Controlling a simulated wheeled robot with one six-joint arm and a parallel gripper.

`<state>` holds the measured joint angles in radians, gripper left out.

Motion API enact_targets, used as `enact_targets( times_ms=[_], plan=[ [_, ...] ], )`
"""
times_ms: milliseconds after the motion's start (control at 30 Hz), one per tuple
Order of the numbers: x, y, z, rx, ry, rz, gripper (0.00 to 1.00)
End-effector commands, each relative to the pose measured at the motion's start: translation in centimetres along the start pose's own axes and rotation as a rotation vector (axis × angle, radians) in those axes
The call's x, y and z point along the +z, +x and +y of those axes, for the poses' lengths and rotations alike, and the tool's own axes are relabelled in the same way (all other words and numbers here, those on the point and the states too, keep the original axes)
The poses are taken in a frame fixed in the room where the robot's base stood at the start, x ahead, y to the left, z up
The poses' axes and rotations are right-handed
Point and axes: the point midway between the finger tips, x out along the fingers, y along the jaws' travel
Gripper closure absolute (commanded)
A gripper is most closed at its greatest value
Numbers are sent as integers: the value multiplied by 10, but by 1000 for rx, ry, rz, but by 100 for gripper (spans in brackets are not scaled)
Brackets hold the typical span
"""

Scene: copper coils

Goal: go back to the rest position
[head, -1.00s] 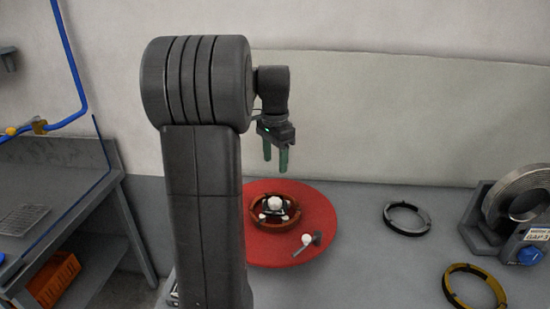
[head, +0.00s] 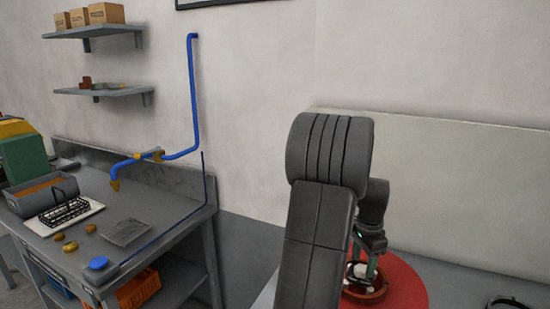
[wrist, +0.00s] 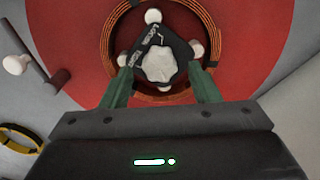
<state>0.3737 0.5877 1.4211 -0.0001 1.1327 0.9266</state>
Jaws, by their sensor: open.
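My gripper (head: 364,262) is open, low over the red round turntable (head: 408,283). In the wrist view its two green fingers (wrist: 160,74) are spread, with the dark holder (wrist: 139,58) and its pale central knob (wrist: 160,64) showing between them. A copper coil (wrist: 117,26) rings the holder on the red disc. The coil (head: 372,294) is partly hidden by my arm in the head view. I cannot tell whether the fingers touch anything.
A dark tool with a white ball end (wrist: 16,64) lies left of the coil. A yellow-and-black ring (wrist: 20,146) shows at lower left. A grey workbench (head: 148,200) stands left, below a blue pipe (head: 194,95). A dark ring (head: 508,303) is at lower right.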

Motion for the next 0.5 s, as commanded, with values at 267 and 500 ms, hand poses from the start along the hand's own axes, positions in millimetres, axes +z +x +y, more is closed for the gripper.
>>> enact_targets(
  times_ms=[267,500],
  plan=[
    [0,19,0,0,-3,0,44],
    [0,19,0,0,-10,0,44]
  ],
)
